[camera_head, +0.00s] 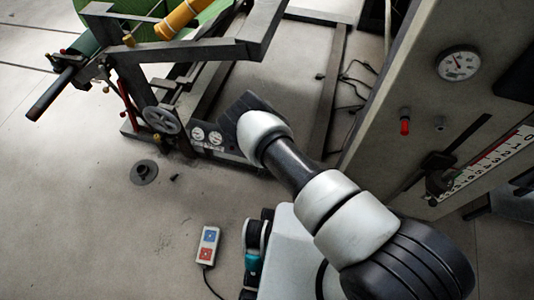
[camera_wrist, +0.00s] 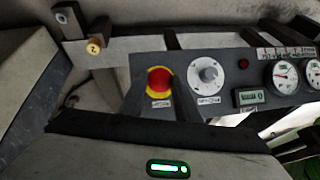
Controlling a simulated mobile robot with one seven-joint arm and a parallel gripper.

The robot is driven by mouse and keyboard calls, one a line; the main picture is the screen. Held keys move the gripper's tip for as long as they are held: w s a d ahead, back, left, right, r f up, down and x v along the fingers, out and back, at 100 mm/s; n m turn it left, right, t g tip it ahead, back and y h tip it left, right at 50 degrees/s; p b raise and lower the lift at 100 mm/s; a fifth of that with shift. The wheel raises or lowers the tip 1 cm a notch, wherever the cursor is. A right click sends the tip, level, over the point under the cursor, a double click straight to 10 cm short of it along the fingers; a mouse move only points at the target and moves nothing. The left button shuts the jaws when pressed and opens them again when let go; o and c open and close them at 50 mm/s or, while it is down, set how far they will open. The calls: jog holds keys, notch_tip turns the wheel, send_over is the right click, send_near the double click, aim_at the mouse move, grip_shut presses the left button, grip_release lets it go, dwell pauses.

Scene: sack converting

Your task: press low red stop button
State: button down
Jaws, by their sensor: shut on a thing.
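The red stop button (camera_wrist: 160,80) is a round red head on a yellow ring, on a dark grey panel (camera_wrist: 228,68) in the wrist view. My gripper (camera_wrist: 160,98) is in front of this panel, with a dark finger on either side of the button's lower part. The jaws are shut on the button, though the contact itself is hard to see. In the head view, the dark end of my arm (camera_head: 243,112) reaches to the low panel with gauges on the machine's base, and it hides the button and the fingertips.
A grey knob (camera_wrist: 207,75), a small red lamp (camera_wrist: 243,64), a display (camera_wrist: 250,97) and gauges (camera_wrist: 283,75) sit right of the button. A cabinet (camera_head: 400,75) stands at the right.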

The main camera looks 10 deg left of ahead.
jog(key=c, duration=1.3)
grip_release()
jog(key=shift+w, duration=0.15)
jog(key=p+v, duration=0.5)
jog(key=v, duration=1.2)
jog(key=shift+r, duration=0.15)
jog(key=shift+d, duration=0.1)
